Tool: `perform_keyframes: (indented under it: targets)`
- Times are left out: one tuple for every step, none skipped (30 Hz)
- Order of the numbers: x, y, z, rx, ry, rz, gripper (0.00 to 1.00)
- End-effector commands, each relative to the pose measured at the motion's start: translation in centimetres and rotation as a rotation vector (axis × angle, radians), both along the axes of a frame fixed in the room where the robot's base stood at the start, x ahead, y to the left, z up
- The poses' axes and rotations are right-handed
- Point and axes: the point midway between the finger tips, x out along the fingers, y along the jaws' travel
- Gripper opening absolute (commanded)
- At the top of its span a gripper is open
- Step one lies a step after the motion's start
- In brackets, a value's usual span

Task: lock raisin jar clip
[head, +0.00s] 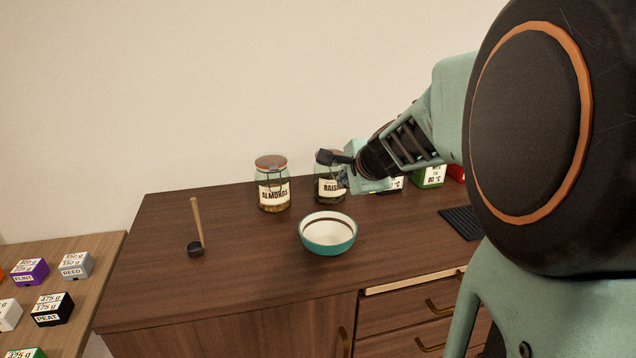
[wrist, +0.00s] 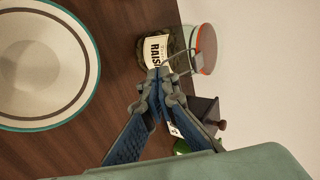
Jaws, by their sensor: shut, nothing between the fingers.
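The raisin jar (head: 328,190) stands upright on the dark wooden counter, its dark contents showing through glass. In the head view my gripper (head: 328,157) covers much of its top. In the wrist view the raisin jar (wrist: 151,54) appears sideways, with its round red-rimmed lid (wrist: 207,48) to the right. A grey wire clip (wrist: 182,62) shows on the side of the jar facing me near the lid; whether it is latched I cannot tell. My gripper (wrist: 160,76) is shut and empty, its tips in front of the jar by the label. Contact is unclear.
An almonds jar (head: 272,190) with a reddish lid stands left of the raisin jar. A teal-and-white bowl (head: 328,235) sits in front. Labelled boxes (head: 428,177) and a black mat (head: 461,223) are right. A wooden-handled scoop (head: 197,235) lies left, with clear counter around it.

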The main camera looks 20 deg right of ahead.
Motion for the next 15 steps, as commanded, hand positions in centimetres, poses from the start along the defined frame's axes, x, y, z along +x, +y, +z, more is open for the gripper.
perform_keyframes:
  targets:
    - [0.1, 0.0, -0.4, -0.002, -0.001, 0.002, 0.00]
    - [0.1, 0.0, -0.5, -0.002, -0.001, 0.001, 0.00]
    - [0.1, 0.0, -0.5, -0.002, -0.001, 0.002, 0.00]
    - [0.1, 0.0, -0.6, -0.002, 0.000, 0.002, 0.00]
    - [0.1, 0.0, -0.6, -0.001, 0.000, 0.002, 0.00]
    - [0.1, 0.0, -0.7, -0.002, 0.001, 0.003, 0.00]
    - [0.1, 0.0, -0.8, -0.001, 0.001, 0.002, 0.00]
    - [0.1, 0.0, -0.9, -0.001, 0.001, 0.002, 0.00]
    - [0.1, 0.0, -1.0, -0.001, 0.001, 0.002, 0.00]
    - [0.1, 0.0, -1.1, -0.001, 0.001, 0.002, 0.00]
    - [0.2, 0.0, -1.1, -0.002, 0.001, 0.003, 0.00]
    - [0.2, 0.0, -1.2, -0.001, 0.001, 0.002, 0.00]
    - [0.2, 0.0, -1.3, -0.001, 0.001, 0.002, 0.00]
    - [0.2, 0.0, -1.5, -0.001, 0.001, 0.002, 0.00]
    - [0.2, 0.0, -1.6, 0.000, 0.001, 0.001, 0.00]
